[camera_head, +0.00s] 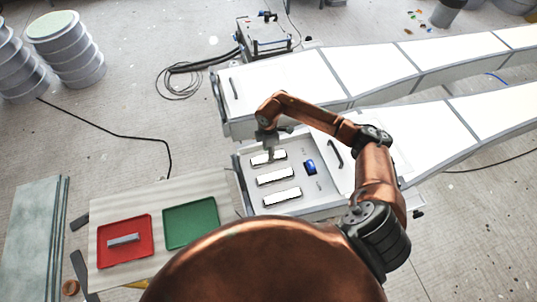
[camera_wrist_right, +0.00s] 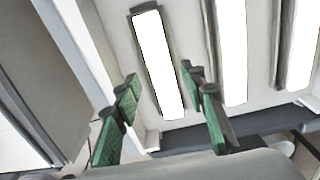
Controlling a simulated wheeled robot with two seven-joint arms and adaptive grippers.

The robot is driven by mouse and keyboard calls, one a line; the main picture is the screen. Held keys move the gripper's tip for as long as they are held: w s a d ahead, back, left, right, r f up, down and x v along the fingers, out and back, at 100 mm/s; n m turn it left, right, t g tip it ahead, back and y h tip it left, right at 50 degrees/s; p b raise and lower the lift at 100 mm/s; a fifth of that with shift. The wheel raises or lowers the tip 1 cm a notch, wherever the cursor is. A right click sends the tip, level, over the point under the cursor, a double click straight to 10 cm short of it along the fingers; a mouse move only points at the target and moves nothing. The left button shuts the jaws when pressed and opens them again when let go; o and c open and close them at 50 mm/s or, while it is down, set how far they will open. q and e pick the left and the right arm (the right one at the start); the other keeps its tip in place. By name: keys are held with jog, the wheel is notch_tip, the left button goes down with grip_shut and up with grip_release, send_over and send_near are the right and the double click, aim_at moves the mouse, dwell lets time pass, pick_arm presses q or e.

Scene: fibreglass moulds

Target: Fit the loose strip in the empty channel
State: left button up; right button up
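A grey loose strip (camera_head: 124,240) lies in the red tray (camera_head: 108,254) at the lower left. Three bright white strip-shaped areas with dark edges, one nearer the back (camera_head: 256,160), one in the middle (camera_head: 275,176) and one in front (camera_head: 282,197), lie in the recessed bay of the white mould (camera_head: 325,207). I cannot tell which channel is empty. My right gripper (camera_head: 268,152) is over the back one. In the wrist view the right gripper (camera_wrist_right: 158,82) is open, its green-padded fingers on either side of a white strip area (camera_wrist_right: 158,65), with nothing held. My left gripper is not in view.
A green tray (camera_head: 190,223) stands empty beside the red one. A blue object (camera_head: 310,167) sits in the bay, right of the white areas. Metal drums (camera_head: 68,50) stand at the upper left. A black cable (camera_head: 125,137) crosses the floor.

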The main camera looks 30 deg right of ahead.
notch_tip(320, 180, up, 11)
jog(key=b, duration=0.1)
jog(key=shift+f, duration=0.2)
dwell(0.4)
